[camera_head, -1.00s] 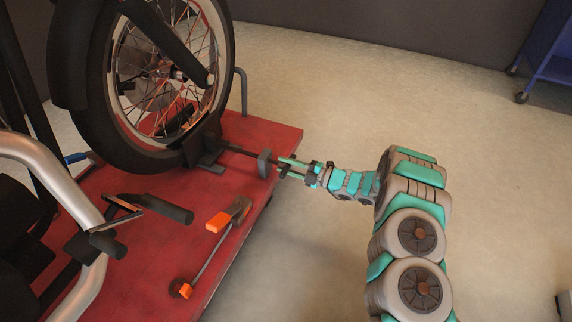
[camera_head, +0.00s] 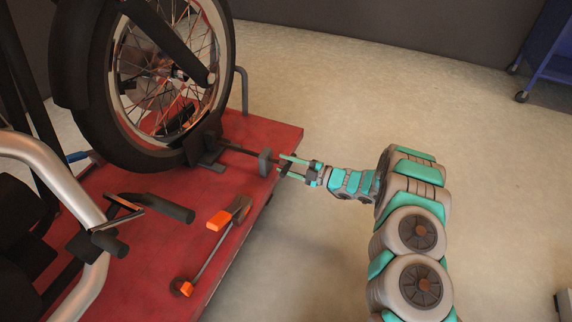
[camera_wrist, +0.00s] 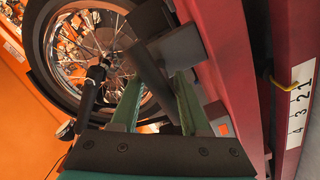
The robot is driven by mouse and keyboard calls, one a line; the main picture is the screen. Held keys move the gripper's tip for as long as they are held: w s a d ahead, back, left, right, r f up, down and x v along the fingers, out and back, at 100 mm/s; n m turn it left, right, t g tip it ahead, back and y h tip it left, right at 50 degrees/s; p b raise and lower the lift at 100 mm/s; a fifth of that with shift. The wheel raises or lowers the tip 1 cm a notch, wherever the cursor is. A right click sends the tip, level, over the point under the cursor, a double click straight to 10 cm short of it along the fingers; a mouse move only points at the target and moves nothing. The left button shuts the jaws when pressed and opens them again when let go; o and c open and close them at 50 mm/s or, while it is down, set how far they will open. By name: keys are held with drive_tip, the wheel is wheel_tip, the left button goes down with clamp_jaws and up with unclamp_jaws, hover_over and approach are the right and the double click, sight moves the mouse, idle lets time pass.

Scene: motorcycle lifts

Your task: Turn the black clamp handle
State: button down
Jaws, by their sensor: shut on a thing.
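The black clamp handle (camera_head: 286,166) is a short dark bar at the outer end of the clamp's screw rod (camera_head: 238,150), by the right edge of the red lift. My gripper (camera_head: 287,166) reaches it from the right, with one green finger above the bar and one below. In the wrist view the handle (camera_wrist: 152,75) runs slantwise between the two green fingers of my gripper (camera_wrist: 158,95). My gripper is shut on the handle. The exact finger contact is hard to see. A dark block (camera_head: 265,162) stands just left of the handle around the rod.
A motorcycle wheel (camera_head: 95,130) stands in the clamp on the red lift platform (camera_head: 160,240). An orange-ended lever (camera_head: 218,220) lies on the platform in front. A blue cart (camera_head: 550,60) is at the far right.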

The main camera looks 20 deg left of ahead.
drive_tip(key=c, duration=0.6)
unclamp_jaws()
drive_tip(key=shift+d, duration=0.1)
drive_tip(key=d, duration=0.7)
drive_tip(key=shift+s+d, duration=0.3)
drive_tip(key=shift+d, duration=0.1)
